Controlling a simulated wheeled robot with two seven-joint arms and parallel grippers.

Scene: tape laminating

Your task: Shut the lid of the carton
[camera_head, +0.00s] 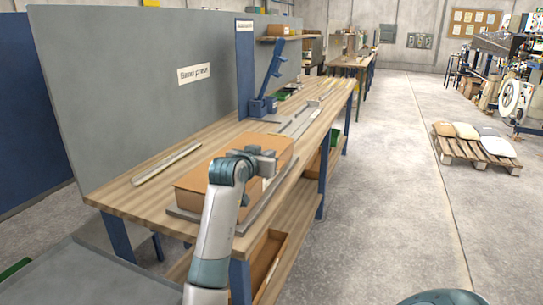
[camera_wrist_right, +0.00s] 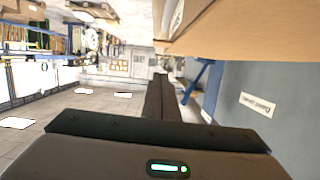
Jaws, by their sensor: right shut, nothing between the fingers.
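The brown carton (camera_head: 205,175) sits on the near part of the wooden workbench (camera_head: 130,196). Its top looks closed or nearly so, but my arm and gripper cover part of it, so I cannot tell if the lid lies fully flat. My right gripper (camera_head: 265,160) is shut and empty, over the right side of the carton's top. In the right wrist view its fingers (camera_wrist_right: 163,97) are together, and a brown surface of the carton (camera_wrist_right: 250,30) fills the upper right, close to them. I cannot tell if they touch it. My left gripper is not in view.
A grey panel (camera_head: 130,80) stands along the bench's back edge. A metal strip (camera_head: 165,163) lies left of the carton, and a blue stand (camera_head: 262,105) is beyond it. A pallet with sacks (camera_head: 476,150) is on the floor at right. The aisle between is clear.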

